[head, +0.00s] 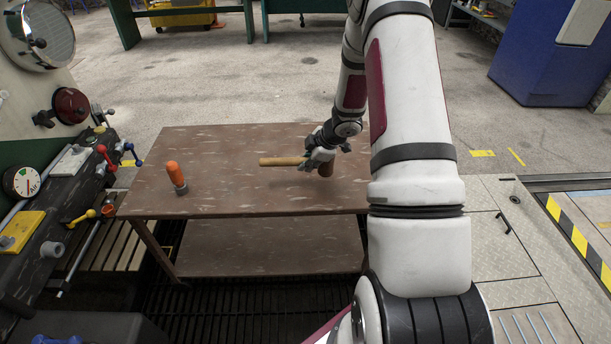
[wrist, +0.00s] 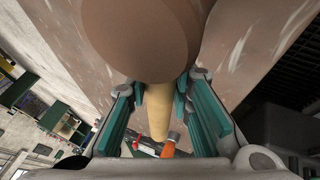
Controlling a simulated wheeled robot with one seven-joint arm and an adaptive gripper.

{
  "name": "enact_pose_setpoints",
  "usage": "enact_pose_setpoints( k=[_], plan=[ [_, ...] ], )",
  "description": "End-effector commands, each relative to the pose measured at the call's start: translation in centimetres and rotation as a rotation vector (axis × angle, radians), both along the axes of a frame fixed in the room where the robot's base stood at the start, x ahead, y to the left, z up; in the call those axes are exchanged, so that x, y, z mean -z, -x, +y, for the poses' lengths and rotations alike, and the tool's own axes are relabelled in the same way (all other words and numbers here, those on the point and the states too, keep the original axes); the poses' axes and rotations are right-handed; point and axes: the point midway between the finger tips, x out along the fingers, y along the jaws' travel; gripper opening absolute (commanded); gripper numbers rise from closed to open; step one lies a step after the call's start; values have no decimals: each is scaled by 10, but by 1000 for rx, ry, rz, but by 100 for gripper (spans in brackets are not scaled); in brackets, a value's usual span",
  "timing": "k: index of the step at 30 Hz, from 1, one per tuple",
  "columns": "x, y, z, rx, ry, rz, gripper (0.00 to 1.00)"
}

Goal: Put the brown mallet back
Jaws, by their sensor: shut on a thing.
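The brown mallet has a light tan handle (head: 281,162) pointing left and a darker brown head (head: 327,168) at the right, partly hidden by my fingers. My gripper (head: 313,160) is shut on the mallet near its head and holds it level over the right part of the brown table (head: 230,195). It looks slightly above the top, but the gap is hard to judge. In the wrist view the round head (wrist: 155,40) fills the top, and the handle (wrist: 157,112) runs away between the green-padded fingers.
An orange-handled tool (head: 176,175) stands upright on the table's left part. A bench with levers and a gauge (head: 22,181) is at the left. A blue cabinet (head: 550,50) stands at the back right. The table's middle is clear.

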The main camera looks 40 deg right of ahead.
Motion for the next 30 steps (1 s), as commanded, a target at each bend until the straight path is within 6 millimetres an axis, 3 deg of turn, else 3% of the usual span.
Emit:
enact_pose_setpoints(
  k=[12, 24, 25, 26, 27, 30],
  plan=[
    [42, 0, 0, 1, -1, -1, 0],
    [47, -1, 0, -1, 1, -2, 0],
    [46, 0, 0, -1, 1, -1, 27],
    [46, 0, 0, -1, 1, -1, 34],
    [46, 0, 0, -1, 1, -1, 40],
    [46, 0, 0, 0, 0, -1, 40]
  ],
)
